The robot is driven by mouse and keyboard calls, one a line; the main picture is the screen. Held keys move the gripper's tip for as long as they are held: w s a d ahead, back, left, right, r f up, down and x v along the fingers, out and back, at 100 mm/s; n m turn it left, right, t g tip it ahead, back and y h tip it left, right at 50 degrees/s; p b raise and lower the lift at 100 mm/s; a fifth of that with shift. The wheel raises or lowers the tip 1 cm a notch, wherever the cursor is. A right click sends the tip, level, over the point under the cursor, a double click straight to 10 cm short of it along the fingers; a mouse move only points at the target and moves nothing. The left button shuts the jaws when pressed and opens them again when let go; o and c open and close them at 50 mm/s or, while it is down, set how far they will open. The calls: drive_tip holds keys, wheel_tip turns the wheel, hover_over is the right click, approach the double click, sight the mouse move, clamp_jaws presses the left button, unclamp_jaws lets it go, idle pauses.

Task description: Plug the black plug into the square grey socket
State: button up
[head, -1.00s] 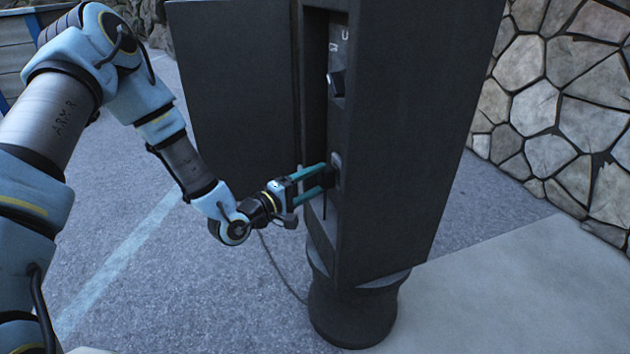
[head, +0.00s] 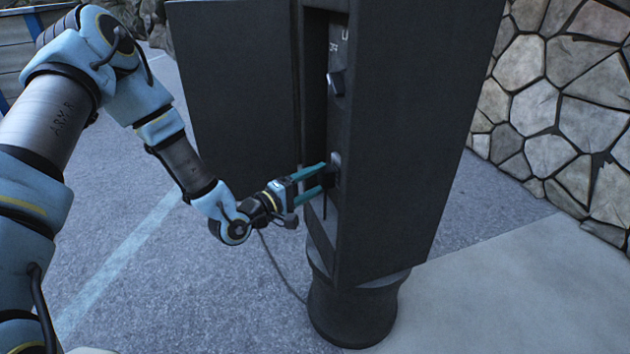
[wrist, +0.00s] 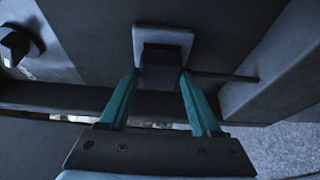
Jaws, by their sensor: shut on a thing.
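My gripper (wrist: 158,84) has its two teal fingers shut on the black plug (wrist: 160,68), one finger on each side. The plug is up against the square grey socket (wrist: 140,38), whose light rim shows around the plug's far end in the wrist view. How deep the plug sits is hidden by its own body. In the head view my gripper (head: 325,176) reaches into the open front of the dark pillar (head: 400,130), and the plug and socket are small and dark there.
A black knob (wrist: 14,46) on a grey mount is beside the socket in the wrist view. The pillar's open door (head: 235,90) stands left of the opening. A thin cable (head: 277,268) hangs to the ground. A stone wall (head: 560,100) is at the right.

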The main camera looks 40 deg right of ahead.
drive_tip(key=shift+s+d, duration=0.2)
drive_tip(key=shift+d, duration=0.25)
drive_tip(key=o, duration=1.3)
drive_tip(key=shift+o, duration=0.2)
drive_tip(key=a, duration=1)
drive_tip(key=shift+a, duration=0.4)
